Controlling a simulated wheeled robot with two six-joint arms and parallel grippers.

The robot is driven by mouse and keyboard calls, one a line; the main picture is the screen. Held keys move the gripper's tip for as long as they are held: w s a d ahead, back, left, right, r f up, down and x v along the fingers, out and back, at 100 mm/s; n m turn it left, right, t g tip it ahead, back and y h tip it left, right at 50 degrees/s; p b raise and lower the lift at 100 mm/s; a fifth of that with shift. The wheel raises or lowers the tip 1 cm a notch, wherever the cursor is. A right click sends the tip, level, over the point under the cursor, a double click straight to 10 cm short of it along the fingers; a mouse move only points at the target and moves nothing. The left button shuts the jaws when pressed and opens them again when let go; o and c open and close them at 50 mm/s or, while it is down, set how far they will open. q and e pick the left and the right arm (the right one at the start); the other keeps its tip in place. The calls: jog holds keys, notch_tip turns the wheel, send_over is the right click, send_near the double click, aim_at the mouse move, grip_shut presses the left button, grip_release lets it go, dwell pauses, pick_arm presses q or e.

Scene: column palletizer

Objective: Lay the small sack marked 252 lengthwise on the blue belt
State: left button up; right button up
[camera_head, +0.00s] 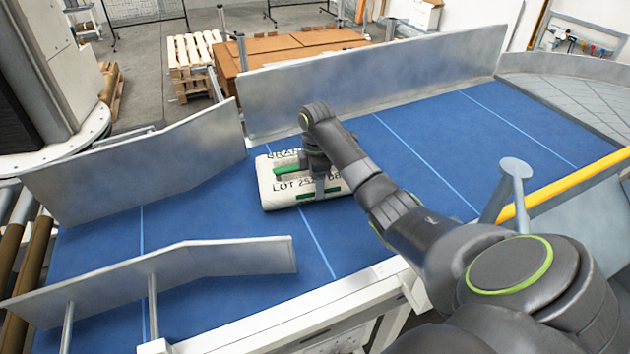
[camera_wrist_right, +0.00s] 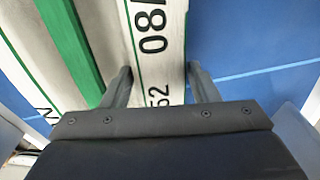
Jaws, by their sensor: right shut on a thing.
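The small sack marked LOT 252 (camera_head: 276,193) is white with green bands and black print. In the head view it is on or just over the blue belt (camera_head: 400,150), with its long side running roughly left to right. My right gripper (camera_head: 318,190) is shut on the sack from above. In the right wrist view, the two fingers of the gripper (camera_wrist_right: 158,90) stand on either side of the sack (camera_wrist_right: 157,70), and part of the marking shows between them. The gripper and forearm hide part of the sack's top. My left gripper is not in view.
A tall metal guide wall (camera_head: 370,75) runs along the belt's far side. Angled guide plates stand at left (camera_head: 140,170) and near left (camera_head: 160,265). A yellow rail (camera_head: 570,190) and a grey post (camera_head: 510,185) are at right. The belt right of the sack is clear.

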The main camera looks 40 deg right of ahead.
jog(key=shift+s+f+n, duration=0.1)
jog(key=shift+f+n, duration=0.1)
jog(key=shift+n, duration=0.3)
jog(key=shift+n, duration=0.5)
jog(key=shift+s+d+f, duration=0.1)
jog(key=shift+s, duration=0.05)
